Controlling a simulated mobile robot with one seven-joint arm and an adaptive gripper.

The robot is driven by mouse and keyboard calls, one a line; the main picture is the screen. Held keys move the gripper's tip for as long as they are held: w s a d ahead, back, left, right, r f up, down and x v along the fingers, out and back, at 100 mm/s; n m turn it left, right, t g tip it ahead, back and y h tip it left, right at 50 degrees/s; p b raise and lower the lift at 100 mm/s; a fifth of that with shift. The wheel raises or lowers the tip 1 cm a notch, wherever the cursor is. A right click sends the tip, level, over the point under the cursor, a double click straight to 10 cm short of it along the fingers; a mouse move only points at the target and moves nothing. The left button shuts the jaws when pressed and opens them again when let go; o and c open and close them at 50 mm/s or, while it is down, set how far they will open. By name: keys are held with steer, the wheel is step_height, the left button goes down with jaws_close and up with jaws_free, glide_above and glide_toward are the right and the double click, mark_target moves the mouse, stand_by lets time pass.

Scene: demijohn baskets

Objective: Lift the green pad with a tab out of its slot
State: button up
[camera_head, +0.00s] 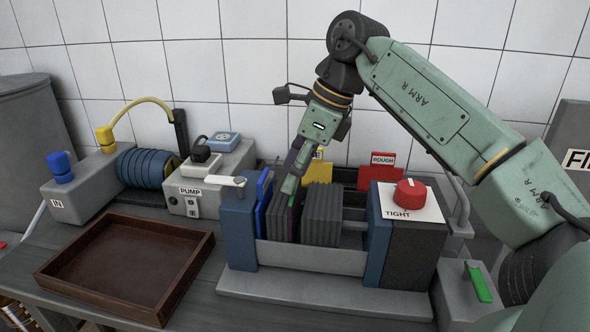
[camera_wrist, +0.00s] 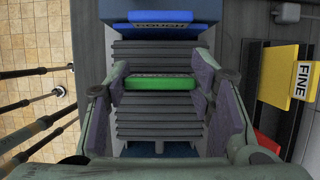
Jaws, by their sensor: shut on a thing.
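The green pad (camera_wrist: 160,83) lies crosswise between the dark grey plates of the rack in the wrist view, its upper edge and a pale lettered strip showing. My gripper (camera_wrist: 160,84) is shut on it, one finger at each end. In the head view my gripper (camera_head: 290,187) points down into the rack (camera_head: 313,259), and only a thin green sliver of the pad shows beside the finger. The pad's lower part is hidden among the plates, so I cannot tell how deep it sits.
Grey plates (camera_head: 322,213) stand close on both sides. A blue pad (camera_head: 263,203) is at the rack's left. Yellow (camera_head: 318,171) and red (camera_head: 379,176) pads stand behind. A red knob (camera_head: 410,194) tops the right end. An empty brown tray (camera_head: 122,263) lies left; a pump stands behind it.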

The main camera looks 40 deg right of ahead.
steer(key=shift+r, duration=0.15)
steer(key=shift+r+m, duration=0.7)
steer(key=shift+r, duration=0.2)
steer(key=shift+r+n+p, duration=0.7)
steer(key=shift+r+p, duration=0.3)
steer(key=shift+p, duration=0.85)
